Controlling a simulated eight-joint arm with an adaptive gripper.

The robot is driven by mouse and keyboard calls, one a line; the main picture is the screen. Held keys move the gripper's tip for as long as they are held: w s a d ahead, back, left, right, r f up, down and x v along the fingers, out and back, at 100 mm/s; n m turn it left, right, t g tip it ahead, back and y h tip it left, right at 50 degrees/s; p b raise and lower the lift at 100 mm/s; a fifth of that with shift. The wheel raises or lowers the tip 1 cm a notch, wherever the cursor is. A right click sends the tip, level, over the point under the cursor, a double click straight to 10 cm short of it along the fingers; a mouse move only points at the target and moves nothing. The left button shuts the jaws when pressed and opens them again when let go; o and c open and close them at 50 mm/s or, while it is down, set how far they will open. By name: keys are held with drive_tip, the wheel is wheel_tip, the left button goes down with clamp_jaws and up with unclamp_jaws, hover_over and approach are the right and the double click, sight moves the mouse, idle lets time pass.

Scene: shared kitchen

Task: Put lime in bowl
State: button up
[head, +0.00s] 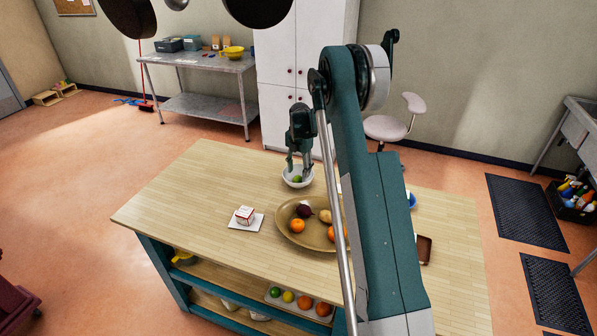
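A small white bowl (287,183) stands on the wooden table near its far edge. A green lime (297,179) shows inside the bowl, low between its walls. My gripper (299,171) points down over the bowl, with its fingertips at about rim height. The two fingers are spread, with a gap that looks wider than the lime. Whether a finger touches the lime or the bowl is too small to tell.
A brown oval platter (286,237) with oranges, a dark round item and a potato-like item lies nearer than the bowl. A small carton (244,215) sits on a white square at left. My arm hides part of the table's right side. The table's left end is clear.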

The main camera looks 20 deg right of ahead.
drive_tip(key=shift+r, duration=0.1)
idle(0.6)
drive_tip(key=shift+r+p, duration=0.4)
drive_tip(key=shift+r, duration=3)
